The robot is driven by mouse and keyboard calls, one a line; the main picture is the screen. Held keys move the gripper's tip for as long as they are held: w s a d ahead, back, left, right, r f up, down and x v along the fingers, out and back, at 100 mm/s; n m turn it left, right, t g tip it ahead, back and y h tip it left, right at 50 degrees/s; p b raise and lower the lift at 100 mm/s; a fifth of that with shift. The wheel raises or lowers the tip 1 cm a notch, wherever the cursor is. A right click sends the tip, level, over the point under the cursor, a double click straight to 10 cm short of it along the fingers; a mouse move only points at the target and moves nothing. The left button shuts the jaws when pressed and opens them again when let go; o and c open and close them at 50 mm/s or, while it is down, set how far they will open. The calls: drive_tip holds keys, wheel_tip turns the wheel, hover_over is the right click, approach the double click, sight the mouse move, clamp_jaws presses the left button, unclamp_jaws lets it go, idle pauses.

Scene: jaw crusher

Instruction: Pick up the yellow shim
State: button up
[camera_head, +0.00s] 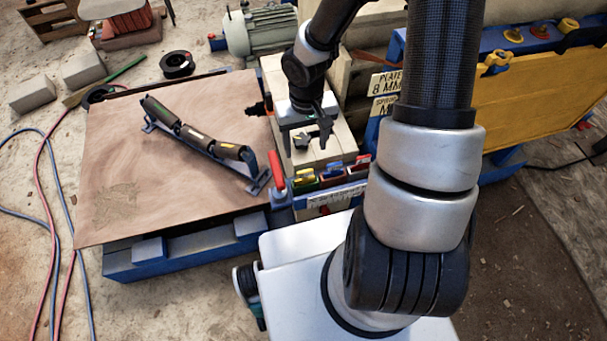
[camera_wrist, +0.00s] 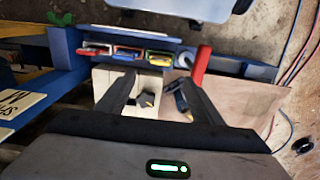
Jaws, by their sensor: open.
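The yellow shim (camera_head: 306,174) appears to sit in the left slot of a small rack at the right front corner of the table; it is small and partly hidden among its neighbours. It also shows in the wrist view (camera_wrist: 160,57), at the right end of the row of coloured pieces. My gripper (camera_head: 306,147) is open and empty, pointing down over the pale wooden block behind the rack. In the wrist view my two fingers (camera_wrist: 157,82) are spread apart, with the row of shims beyond their tips, and they look clear of it.
A red upright handle (camera_head: 277,172) stands just left of the rack. A dark knob (camera_wrist: 146,98) sits on the wooden block between my fingers in the wrist view. A jointed dark linkage (camera_head: 200,140) lies on the brown sheet (camera_head: 120,170). A yellow panel (camera_head: 535,95) stands at right.

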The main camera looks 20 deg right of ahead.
sight(305, 171)
wheel_tip(305, 171, down, 14)
drive_tip(key=b, duration=0.3)
drive_tip(key=shift+r, duration=0.15)
drive_tip(key=shift+w, duration=0.1)
clamp_jaws()
